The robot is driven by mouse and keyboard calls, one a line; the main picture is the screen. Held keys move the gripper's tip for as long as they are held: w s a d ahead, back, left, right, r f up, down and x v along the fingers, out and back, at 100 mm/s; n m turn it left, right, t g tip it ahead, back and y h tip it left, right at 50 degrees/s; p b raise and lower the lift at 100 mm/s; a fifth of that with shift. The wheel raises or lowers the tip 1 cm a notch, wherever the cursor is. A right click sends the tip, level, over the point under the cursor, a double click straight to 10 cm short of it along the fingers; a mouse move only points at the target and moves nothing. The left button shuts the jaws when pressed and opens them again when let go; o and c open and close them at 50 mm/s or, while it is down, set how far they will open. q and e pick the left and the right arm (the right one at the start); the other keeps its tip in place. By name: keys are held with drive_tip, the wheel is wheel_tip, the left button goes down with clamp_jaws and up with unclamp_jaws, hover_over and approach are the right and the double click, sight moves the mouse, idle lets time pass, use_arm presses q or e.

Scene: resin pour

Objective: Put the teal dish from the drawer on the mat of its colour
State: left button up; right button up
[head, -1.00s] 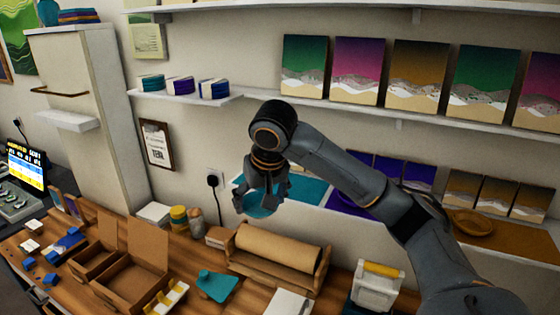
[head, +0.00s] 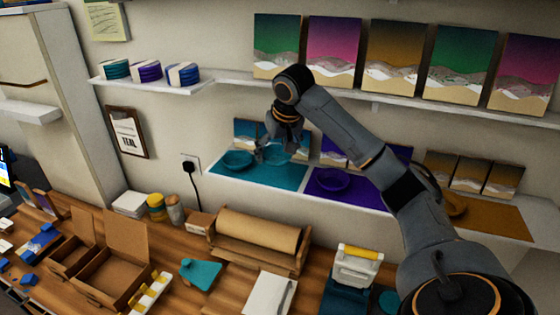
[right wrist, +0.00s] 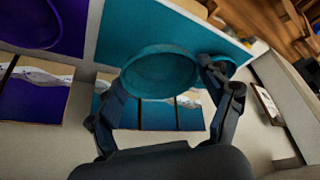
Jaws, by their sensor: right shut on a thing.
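My right gripper (head: 284,150) is shut on a teal dish (head: 278,153) over the back right part of the teal mat (head: 272,181) on the shelf. The held dish also shows between the fingers in the right wrist view (right wrist: 160,75). It looks a little above the mat, but I cannot tell the exact gap. A second teal dish (head: 238,160) sits on the mat's left part, close to the held one; its edge shows behind a finger in the right wrist view (right wrist: 228,66). My left gripper is not in view.
A purple mat (head: 360,187) with a purple dish (head: 331,181) lies to the right, then an ochre mat (head: 490,218) with an ochre dish (head: 456,204). Small pictures (head: 247,131) stand behind the mats. The workbench below holds a paper roll (head: 257,232) and open cardboard boxes (head: 126,262).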

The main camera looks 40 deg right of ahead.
sight(282, 159)
drive_tip(key=shift+d+f, duration=0.4)
drive_tip(key=shift+f, duration=0.05)
drive_tip(key=f+p, duration=0.1)
drive_tip(key=f, duration=0.1)
drive_tip(key=f+p, duration=0.1)
drive_tip(key=shift+w+d+f+p, duration=0.15)
drive_tip(key=shift+d+f+p, duration=0.15)
drive_tip(key=shift+d+f, duration=0.05)
drive_tip(key=shift+f, duration=0.1)
drive_tip(key=shift+f, duration=0.1)
drive_tip(key=o, duration=1.2)
drive_tip(key=shift+c, duration=0.2)
